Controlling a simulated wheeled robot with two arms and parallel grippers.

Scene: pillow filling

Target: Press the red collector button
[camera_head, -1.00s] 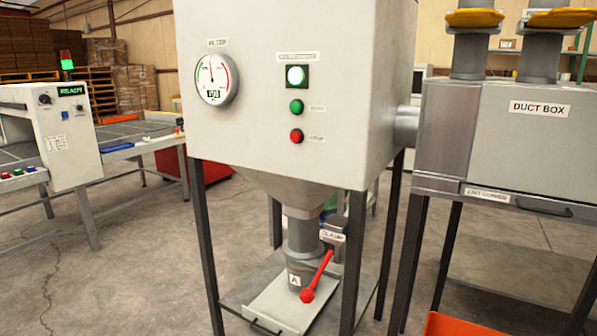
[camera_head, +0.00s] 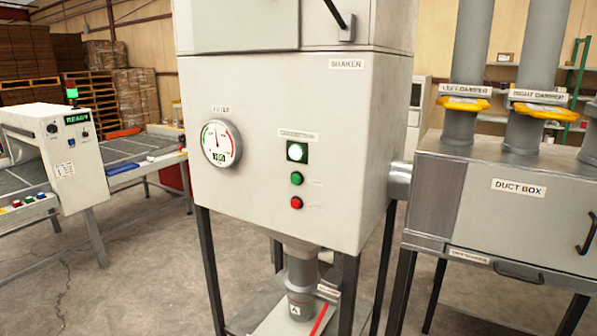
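The red collector button (camera_head: 297,203) is the lowest of three round fittings on the front of the white collector cabinet (camera_head: 345,130). A green button (camera_head: 297,178) sits just above it, and a lit white-green lamp (camera_head: 297,152) in a square frame is above that. The small labels beside the two buttons are too blurred to read. A round filter gauge (camera_head: 221,143) is left of the lamp. Neither of my grippers shows in the head view, and nothing covers the red button.
The duct box (camera_head: 490,205) stands to the right, with two yellow-handled dampers above it. A machine reading READY (camera_head: 62,150) and a conveyor table stand left. Below the cabinet are a pipe marked A (camera_head: 300,275) and a red lever (camera_head: 322,318). The floor (camera_head: 130,260) at front left is clear.

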